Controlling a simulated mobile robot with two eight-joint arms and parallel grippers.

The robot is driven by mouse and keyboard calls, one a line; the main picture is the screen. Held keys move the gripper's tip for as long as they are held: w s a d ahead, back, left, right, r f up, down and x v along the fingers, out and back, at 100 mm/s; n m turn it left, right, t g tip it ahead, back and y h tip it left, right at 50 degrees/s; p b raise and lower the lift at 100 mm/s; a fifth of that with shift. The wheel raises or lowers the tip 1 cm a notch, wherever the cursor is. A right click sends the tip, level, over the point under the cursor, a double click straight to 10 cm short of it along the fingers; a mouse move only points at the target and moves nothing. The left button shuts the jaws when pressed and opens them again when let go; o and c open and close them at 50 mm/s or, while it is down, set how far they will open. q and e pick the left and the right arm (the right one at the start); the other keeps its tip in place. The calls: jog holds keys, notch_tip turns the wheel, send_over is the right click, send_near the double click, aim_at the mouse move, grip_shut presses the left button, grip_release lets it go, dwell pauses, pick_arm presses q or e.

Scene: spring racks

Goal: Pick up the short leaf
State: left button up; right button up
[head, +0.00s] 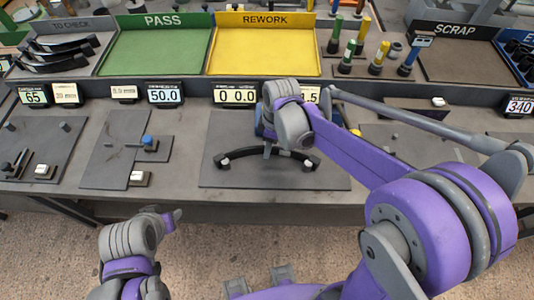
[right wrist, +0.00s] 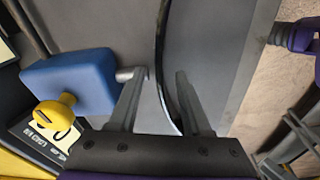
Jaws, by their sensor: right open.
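A dark, thin, curved leaf (head: 240,152) lies on the grey plate of the middle station, with a block-like end at each side. It also shows edge-on in the right wrist view (right wrist: 159,60). I cannot confirm its length against other leaves. My right gripper (head: 268,152) is over the middle of this leaf; in the right wrist view its fingers (right wrist: 158,100) are apart, with the leaf strip running between them. The strip appears not to be gripped. My left gripper (head: 172,216) is low at the front, off the table edge, and its jaw opening is unclear.
A blue block with a yellow knob (right wrist: 75,85) stands close beside the right fingers. Several dark leaves (head: 60,50) lie in the TO CHECK tray. The green PASS tray (head: 155,52) and yellow REWORK tray (head: 262,50) are empty.

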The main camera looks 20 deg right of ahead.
jog(key=shift+f, duration=0.35)
grip_shut()
jog(key=shift+r, duration=0.2)
